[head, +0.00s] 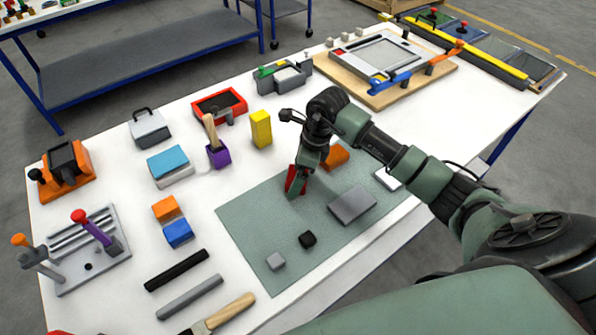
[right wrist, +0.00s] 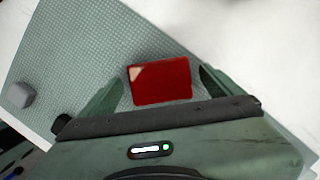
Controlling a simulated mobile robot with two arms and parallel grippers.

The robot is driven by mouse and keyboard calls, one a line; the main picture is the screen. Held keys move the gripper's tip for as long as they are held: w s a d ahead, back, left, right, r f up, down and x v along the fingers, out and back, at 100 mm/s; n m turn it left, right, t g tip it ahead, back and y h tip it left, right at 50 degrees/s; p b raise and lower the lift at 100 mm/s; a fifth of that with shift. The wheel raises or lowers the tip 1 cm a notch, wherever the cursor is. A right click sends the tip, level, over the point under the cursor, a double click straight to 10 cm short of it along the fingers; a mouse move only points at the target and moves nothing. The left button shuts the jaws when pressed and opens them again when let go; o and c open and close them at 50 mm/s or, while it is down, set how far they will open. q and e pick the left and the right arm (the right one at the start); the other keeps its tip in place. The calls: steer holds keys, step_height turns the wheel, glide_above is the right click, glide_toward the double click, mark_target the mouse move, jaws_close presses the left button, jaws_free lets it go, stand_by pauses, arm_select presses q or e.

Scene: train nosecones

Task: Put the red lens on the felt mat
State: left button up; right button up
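The red lens (right wrist: 160,82) is a flat red block with a pale corner patch, seen between my right gripper's fingers (right wrist: 163,84) in the right wrist view. A narrow gap shows beside it at the right finger; the left finger is very close to its edge. In the head view my right gripper (head: 298,186) points down at the upper part of the felt mat (head: 258,228), and the red lens (head: 291,180) shows partly behind a finger. It appears at the grey-green mat's surface; exact contact is hidden. My left gripper is not in view.
On the mat are a grey slab (head: 352,205), a black block (head: 307,239) and a small grey block (head: 275,261). An orange block (head: 335,157) sits by the mat's far edge. A yellow block (head: 261,129) and purple holder (head: 218,156) stand beyond. The mat's left part is clear.

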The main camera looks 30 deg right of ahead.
steer(key=shift+r, duration=0.3)
steer(key=b+v, duration=0.2)
steer(key=v, duration=0.9)
steer(key=shift+r, duration=0.3)
steer(key=shift+s+d, duration=0.1)
stand_by(1.6)
